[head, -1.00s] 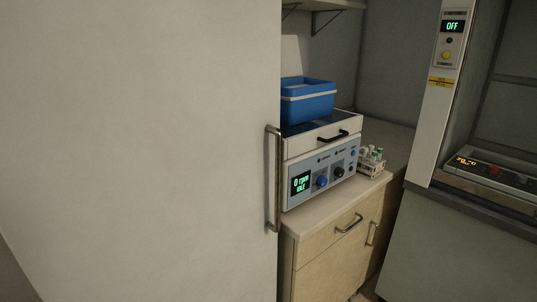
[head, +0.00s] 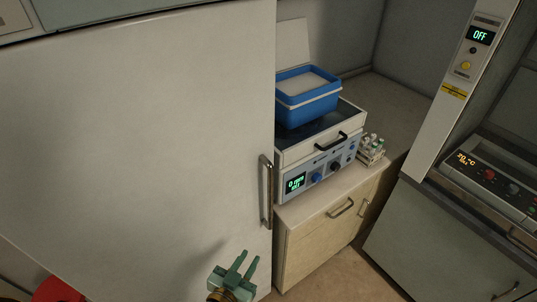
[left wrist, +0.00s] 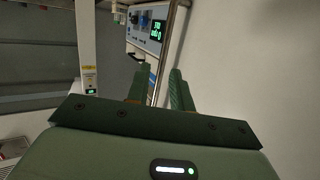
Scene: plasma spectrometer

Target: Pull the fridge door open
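The fridge door (head: 150,120) is a large pale panel filling the left of the head view; it looks shut. Its upright metal bar handle (head: 266,190) is near the door's right edge. My left gripper (head: 250,257) is green, below the handle and in front of the lower door, apart from the handle. Its two fingers stand apart with nothing between them. In the left wrist view the fingers (left wrist: 160,82) are also apart, and a thin metal bar, which looks like the handle, shows beyond the gap. My right gripper is not in view.
Right of the fridge, a counter (head: 325,205) carries a shaker device (head: 325,170) with a blue tub (head: 308,100) on top and a rack of tubes (head: 371,150). A fume hood (head: 455,100) stands farther right. A red object (head: 58,290) shows at lower left. The floor (head: 335,270) before the counter is clear.

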